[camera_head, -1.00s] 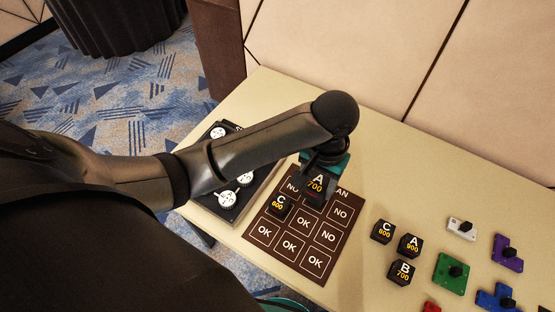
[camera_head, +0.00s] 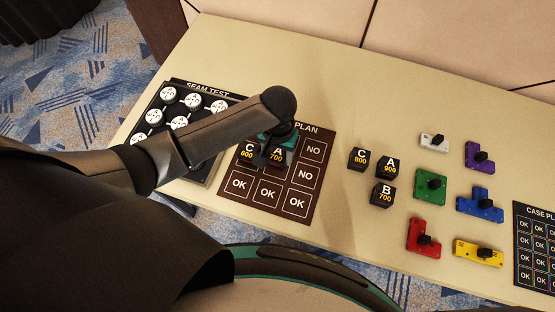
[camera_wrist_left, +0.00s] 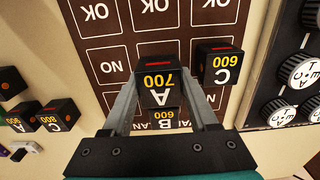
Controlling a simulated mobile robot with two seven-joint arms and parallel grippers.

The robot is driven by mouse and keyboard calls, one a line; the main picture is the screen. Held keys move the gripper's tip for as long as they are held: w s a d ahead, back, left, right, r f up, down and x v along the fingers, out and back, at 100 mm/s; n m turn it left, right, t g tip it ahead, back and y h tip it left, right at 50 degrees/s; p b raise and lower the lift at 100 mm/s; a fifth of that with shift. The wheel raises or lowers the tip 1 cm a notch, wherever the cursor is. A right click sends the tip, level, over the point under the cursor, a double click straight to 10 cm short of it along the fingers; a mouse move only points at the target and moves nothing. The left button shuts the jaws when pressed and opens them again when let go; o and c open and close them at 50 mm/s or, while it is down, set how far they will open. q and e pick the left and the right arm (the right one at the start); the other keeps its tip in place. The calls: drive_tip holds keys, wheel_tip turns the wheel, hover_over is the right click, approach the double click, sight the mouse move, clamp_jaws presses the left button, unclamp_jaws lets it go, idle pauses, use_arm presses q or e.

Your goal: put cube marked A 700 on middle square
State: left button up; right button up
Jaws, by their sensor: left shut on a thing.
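The black cube marked A 700 (camera_head: 277,155) is between the fingers of my left gripper (camera_wrist_left: 165,95), which is shut on it. The cube is over the middle square of the brown plan board (camera_head: 262,213); I cannot tell whether it touches the board. The cube also shows in the left wrist view (camera_wrist_left: 157,80). A cube marked C 600 (camera_head: 249,153) sits beside it on the left square of the middle row. A cube marked B 600 (camera_wrist_left: 168,118) shows behind A 700 in the wrist view, partly hidden by it. My right gripper is not in view.
Cubes C 800 (camera_head: 359,159), A 900 (camera_head: 387,167) and B 700 (camera_head: 382,194) stand right of the board. Several coloured knobbed blocks, such as the green one (camera_head: 430,184), lie farther right. A black panel with white dials (camera_head: 168,94) is at the left. The table beyond the board is clear.

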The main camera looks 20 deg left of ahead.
sight(278, 161)
use_arm(q)
wheel_tip(278, 161, down, 3)
drive_tip(key=shift+r+b, duration=0.1)
drive_tip(key=shift+b, duration=0.3)
drive_tip(key=shift+f, duration=0.2)
drive_tip(key=shift+f, duration=0.1)
drive_tip(key=o, duration=1.4)
wheel_tip(278, 161, up, 12)
drive_tip(key=p, duration=0.3)
drive_tip(key=shift+p, duration=0.4)
